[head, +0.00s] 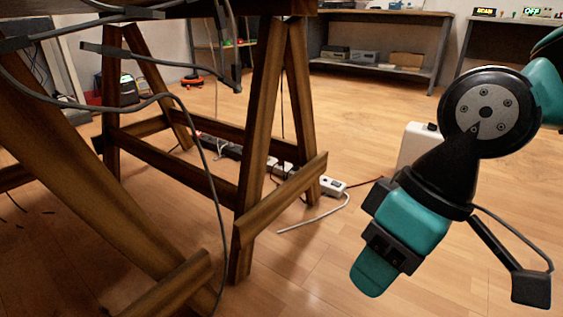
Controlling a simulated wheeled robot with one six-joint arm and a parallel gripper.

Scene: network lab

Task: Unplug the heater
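A wooden trestle table (262,150) fills the left, with loose cables (190,115) hanging from it. A white cable (325,215) curls on the floor by the strip. Shelving (375,60) stands at the back. Open floor lies between trestle and shelving.

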